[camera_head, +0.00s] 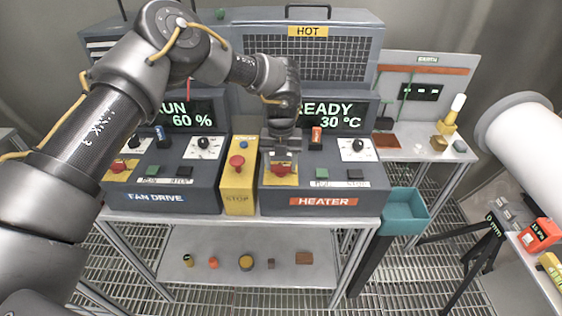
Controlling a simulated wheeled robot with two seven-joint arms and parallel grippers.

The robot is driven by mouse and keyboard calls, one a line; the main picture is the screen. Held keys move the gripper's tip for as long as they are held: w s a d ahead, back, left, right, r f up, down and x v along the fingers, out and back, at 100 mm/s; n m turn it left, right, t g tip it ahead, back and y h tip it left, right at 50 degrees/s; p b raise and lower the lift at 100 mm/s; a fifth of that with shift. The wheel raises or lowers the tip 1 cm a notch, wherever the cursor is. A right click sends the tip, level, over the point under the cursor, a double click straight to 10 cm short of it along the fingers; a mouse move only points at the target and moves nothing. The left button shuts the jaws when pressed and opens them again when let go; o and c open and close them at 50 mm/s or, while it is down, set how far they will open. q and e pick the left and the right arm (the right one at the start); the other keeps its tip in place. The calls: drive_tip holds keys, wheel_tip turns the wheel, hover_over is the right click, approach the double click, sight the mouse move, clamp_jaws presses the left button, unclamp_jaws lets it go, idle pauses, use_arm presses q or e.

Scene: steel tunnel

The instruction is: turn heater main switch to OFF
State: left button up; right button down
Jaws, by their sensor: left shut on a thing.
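The heater control box (325,202) stands on the table, with an orange HEATER label on its front. Its display (330,115) reads READY and 30 °C. The heater main switch (282,171) is a red handle on a yellow plate at the left of the box's sloping panel. My left gripper (281,156) comes down from above and is shut on the red handle. The gripper partly covers the handle, so I cannot tell its exact angle or read its markings. My right gripper is not in view.
A yellow STOP box (240,198) with a red button stands close left of the heater box. The fan drive box (165,203) reads RUN 60 %, partly behind my arm. A teal bin (404,212) is at right. The lower shelf (225,278) holds several small parts.

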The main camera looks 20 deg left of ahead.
use_arm(q)
drive_tip(key=shift+n, duration=0.4)
drive_tip(key=n+b, duration=0.1)
drive_tip(key=n, duration=0.2)
drive_tip(key=shift+f+n+b, duration=0.1)
drive_tip(key=shift+n+b, duration=0.25)
drive_tip(key=shift+n, duration=0.05)
drive_tip(key=n+b, duration=0.1)
drive_tip(key=n, duration=0.2)
drive_tip(key=shift+n, duration=1.2)
drive_tip(key=shift+r+n, duration=0.2)
drive_tip(key=shift+n, duration=0.7)
drive_tip(key=shift+r+n+p, duration=0.1)
drive_tip(key=shift+n+p, duration=0.55)
drive_tip(key=shift+n, duration=0.25)
drive_tip(key=n+p, duration=0.2)
drive_tip(key=shift+n, duration=0.4)
drive_tip(key=shift+n+p, duration=0.65)
drive_tip(key=shift+n, duration=0.15)
